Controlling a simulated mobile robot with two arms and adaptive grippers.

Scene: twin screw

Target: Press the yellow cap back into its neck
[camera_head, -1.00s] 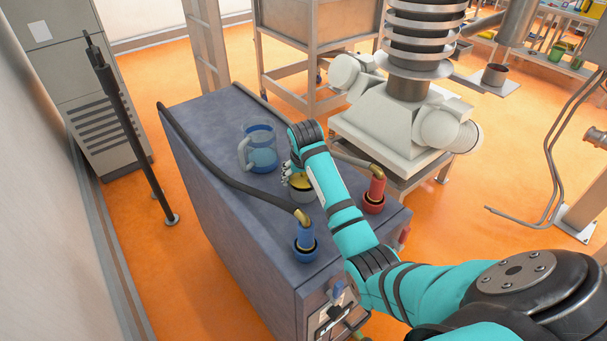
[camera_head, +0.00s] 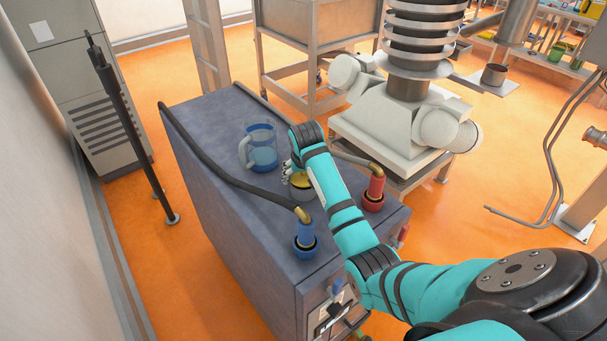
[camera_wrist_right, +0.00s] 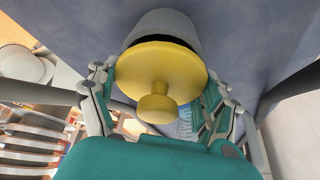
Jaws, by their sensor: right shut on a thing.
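The yellow cap (camera_head: 301,181) is a round disc with a small knob, at the grey neck (camera_head: 304,194) on top of the blue-grey cabinet. In the right wrist view the cap (camera_wrist_right: 160,72) fills the middle, knob toward the camera. The pale neck (camera_wrist_right: 163,24) is right behind it, with a dark band between them. I cannot tell how deep the cap sits. My right gripper (camera_head: 294,174) is shut on the cap; in the right wrist view its fingers (camera_wrist_right: 158,92) stand at either side of the disc. My forearm hides part of the neck in the head view. My left gripper is not in view.
A clear jug with blue liquid (camera_head: 262,152) stands behind the cap. A blue hose fitting (camera_head: 305,237) is in front and a red one (camera_head: 375,188) to the right. A dark hose (camera_head: 205,168) runs along the cabinet top (camera_head: 225,205). The left part of the top is fairly clear.

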